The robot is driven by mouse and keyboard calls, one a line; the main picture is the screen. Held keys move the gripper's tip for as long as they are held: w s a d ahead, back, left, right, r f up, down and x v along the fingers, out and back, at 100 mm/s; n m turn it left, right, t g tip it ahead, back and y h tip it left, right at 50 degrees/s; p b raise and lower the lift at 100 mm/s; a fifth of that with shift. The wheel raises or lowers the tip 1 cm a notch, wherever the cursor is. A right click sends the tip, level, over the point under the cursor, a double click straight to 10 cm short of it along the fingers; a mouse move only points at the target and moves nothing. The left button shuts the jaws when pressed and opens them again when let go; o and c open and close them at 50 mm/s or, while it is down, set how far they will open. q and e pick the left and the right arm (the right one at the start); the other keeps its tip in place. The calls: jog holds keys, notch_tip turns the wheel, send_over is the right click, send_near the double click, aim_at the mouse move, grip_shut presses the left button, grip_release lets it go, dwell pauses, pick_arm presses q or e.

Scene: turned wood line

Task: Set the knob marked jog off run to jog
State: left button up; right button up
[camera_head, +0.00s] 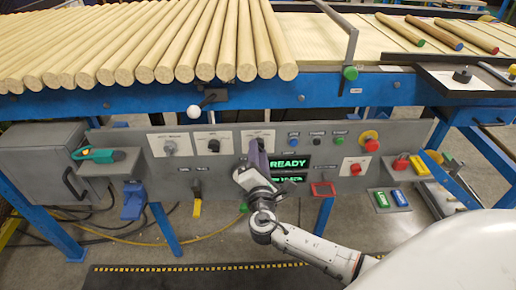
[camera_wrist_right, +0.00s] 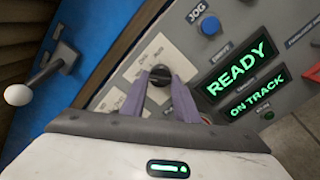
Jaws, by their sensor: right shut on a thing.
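The control panel (camera_head: 135,148) carries a row of rotary knobs on pale plates. My right gripper (camera_head: 257,152) is at the third plate (camera_head: 258,136) from the left, just left of the READY display; its jaws hide that knob in the head view. In the right wrist view the purple-grey fingers of my right gripper (camera_wrist_right: 159,82) are shut on a dark round knob (camera_wrist_right: 158,93) on a pale plate. The plate's lettering and the knob's pointer direction are too small or covered to read. My left gripper is not in view.
Two other knobs, left (camera_head: 170,147) and middle (camera_head: 214,144), sit on the panel. A lit READY display (camera_head: 290,163), small buttons and a red emergency button (camera_head: 370,140) are to the right. A white-balled lever (camera_head: 194,111) sticks out above. Wooden rods (camera_head: 140,45) lie overhead.

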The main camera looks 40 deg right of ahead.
jog(key=shift+n+p, duration=0.5)
jog(key=shift+n, duration=0.7)
jog(key=o, duration=1.1)
jog(key=shift+c, duration=0.2)
jog(key=v, duration=1)
jog(key=shift+s, duration=0.2)
